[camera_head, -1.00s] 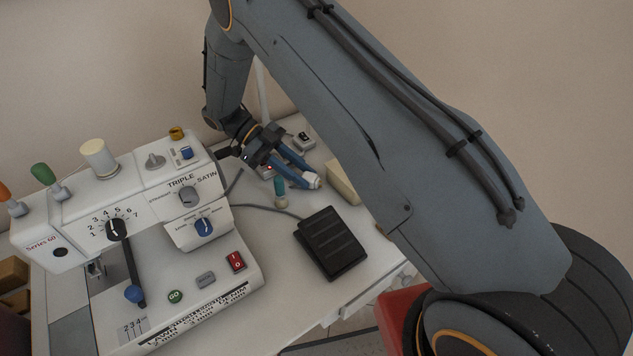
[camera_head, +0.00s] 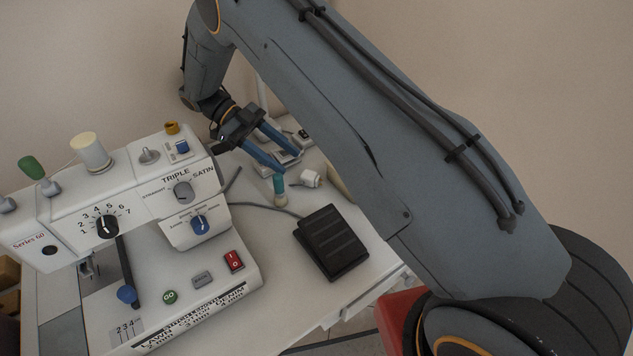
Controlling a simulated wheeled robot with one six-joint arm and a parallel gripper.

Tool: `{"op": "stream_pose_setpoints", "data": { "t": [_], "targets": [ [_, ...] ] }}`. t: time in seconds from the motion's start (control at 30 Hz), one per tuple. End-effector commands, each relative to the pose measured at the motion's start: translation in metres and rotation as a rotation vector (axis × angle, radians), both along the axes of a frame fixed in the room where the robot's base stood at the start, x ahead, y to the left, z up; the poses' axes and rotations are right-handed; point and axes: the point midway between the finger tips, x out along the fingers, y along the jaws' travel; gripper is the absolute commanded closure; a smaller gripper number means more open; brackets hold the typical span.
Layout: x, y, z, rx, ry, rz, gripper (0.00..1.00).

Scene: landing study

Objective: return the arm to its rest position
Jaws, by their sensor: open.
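My arm reaches from the lower right up across the picture and bends down at the upper left. My gripper (camera_head: 284,160) hangs at its end above the back of the white table (camera_head: 265,228). Its two blue fingers are apart, with nothing between them that I can see. They point right and down, behind the sewing machine's right end. My upper arm link covers part of the table's right side.
A white sewing machine (camera_head: 150,205) fills the left. A black foot pedal (camera_head: 331,242) lies right of it. A teal-topped spool (camera_head: 279,186) and a small white piece (camera_head: 310,178) stand near my fingers. A red object (camera_head: 398,314) is below the table edge.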

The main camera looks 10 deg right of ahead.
Motion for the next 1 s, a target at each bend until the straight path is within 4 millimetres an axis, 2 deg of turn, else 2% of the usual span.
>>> {"op": "stream_pose_setpoints", "data": {
  "t": [0.2,0.7,0.87,1.0],
  "targets": [
    [0.008,0.011,0.007,0.001,-0.001,0.000,0.52],
    [0.008,0.010,0.009,0.006,0.003,0.003,0.52],
    [0.005,-0.001,0.015,0.104,0.055,0.043,0.52],
    [-0.004,-0.023,0.027,0.321,0.161,0.150,0.52]
  ]
}}
